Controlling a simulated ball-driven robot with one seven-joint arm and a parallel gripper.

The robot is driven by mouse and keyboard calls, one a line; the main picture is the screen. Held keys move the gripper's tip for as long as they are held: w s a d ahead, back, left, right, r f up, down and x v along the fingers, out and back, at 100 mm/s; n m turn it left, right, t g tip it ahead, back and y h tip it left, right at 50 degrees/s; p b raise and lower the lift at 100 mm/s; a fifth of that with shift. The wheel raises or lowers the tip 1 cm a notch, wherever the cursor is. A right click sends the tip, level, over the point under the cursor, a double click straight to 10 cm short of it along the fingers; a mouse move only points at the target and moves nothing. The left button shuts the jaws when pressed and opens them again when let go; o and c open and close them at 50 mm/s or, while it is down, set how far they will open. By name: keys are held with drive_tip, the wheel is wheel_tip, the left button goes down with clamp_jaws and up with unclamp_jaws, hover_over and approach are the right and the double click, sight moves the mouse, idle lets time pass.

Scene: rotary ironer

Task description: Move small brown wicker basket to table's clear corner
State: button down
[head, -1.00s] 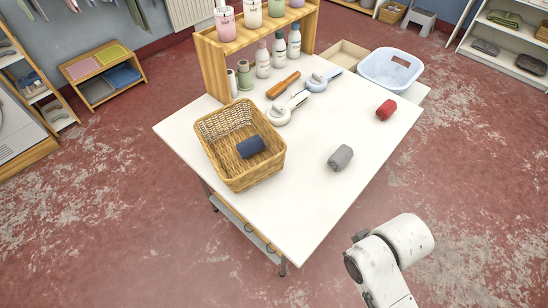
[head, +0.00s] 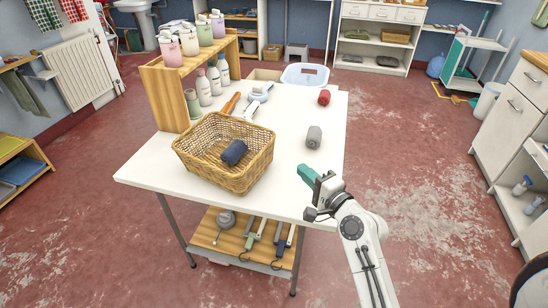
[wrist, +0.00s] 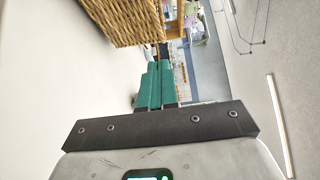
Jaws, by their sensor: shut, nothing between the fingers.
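The brown wicker basket (head: 222,153) stands upright at the left front part of the white table (head: 285,195). A dark blue rolled cloth (head: 234,152) lies inside it. My gripper (head: 305,173), with green fingers, is at the table's front right edge, right of the basket and apart from it. In the wrist view its fingers (wrist: 154,85) are together and empty, with the basket's wicker wall (wrist: 125,20) beyond them at the top. The table's front right part, between basket and gripper, is bare.
A grey roll (head: 314,137) and a red roll (head: 324,97) lie on the table's right side. A wooden shelf (head: 172,97) with bottles stands at the back left, with a brush and tools beside it. A white-blue bin (head: 306,77) is behind the table.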

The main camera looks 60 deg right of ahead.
drive_tip(key=p, duration=0.1)
approach(267, 148)
drive_tip(key=w+d, duration=0.3)
drive_tip(key=d, duration=0.1)
drive_tip(key=shift+w+a+p, duration=0.65)
drive_tip(key=shift+w, duration=0.2)
drive_tip(key=shift+w+a+f, duration=0.1)
drive_tip(key=shift+w+a, duration=0.1)
drive_tip(key=shift+w, duration=0.35)
